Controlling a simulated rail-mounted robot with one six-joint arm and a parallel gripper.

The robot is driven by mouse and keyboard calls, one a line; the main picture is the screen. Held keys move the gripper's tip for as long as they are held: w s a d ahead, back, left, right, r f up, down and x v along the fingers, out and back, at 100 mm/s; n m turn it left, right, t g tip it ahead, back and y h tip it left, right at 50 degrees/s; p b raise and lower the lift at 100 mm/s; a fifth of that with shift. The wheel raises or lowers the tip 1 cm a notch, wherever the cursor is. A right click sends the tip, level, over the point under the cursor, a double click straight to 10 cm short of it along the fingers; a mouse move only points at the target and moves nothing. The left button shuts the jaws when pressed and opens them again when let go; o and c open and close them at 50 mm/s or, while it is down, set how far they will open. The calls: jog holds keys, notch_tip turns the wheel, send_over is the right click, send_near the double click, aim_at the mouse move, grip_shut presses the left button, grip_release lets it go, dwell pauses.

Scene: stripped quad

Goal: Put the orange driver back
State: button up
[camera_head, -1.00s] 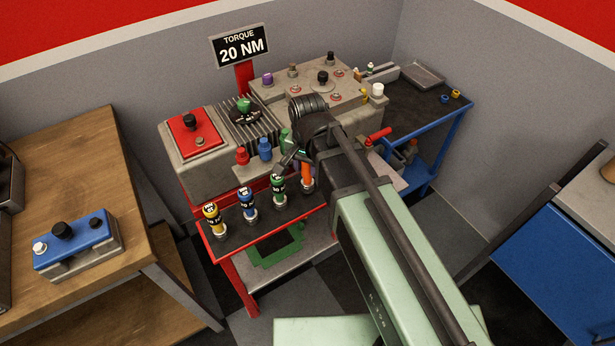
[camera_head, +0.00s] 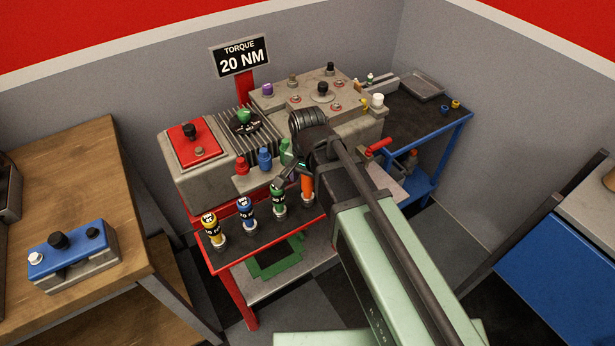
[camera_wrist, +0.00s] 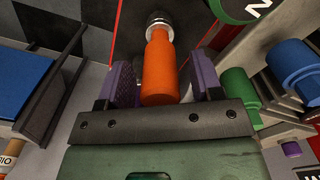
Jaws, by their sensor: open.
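The orange driver (camera_head: 307,188) stands upright at the right end of a row of drivers on the red cart's dark top (camera_head: 262,236). In the wrist view the orange driver (camera_wrist: 159,68) lies between the two purple finger pads of my gripper (camera_wrist: 163,86), with a visible gap on at least one side. A silver collar is at its far end. My gripper is open and around the orange handle. In the head view my gripper (camera_head: 293,178) is partly hidden by my arm, and the handle's upper end is covered.
Green (camera_head: 279,200), blue (camera_head: 247,211) and yellow (camera_head: 211,229) drivers stand to the left in the same row. Capped red (camera_head: 242,166) and blue (camera_head: 265,159) pieces sit on a grey ledge behind. A grey machine with a torque sign (camera_head: 241,56) stands behind the cart.

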notch_tip(320, 180, up, 12)
jog(key=p, duration=1.1)
jog(key=s+d+n, duration=0.2)
jog(key=s+d, duration=0.1)
jog(key=d, duration=0.4)
jog(key=s+d+n, duration=0.3)
jog(key=d, duration=0.5)
jog(key=shift+f, duration=0.2)
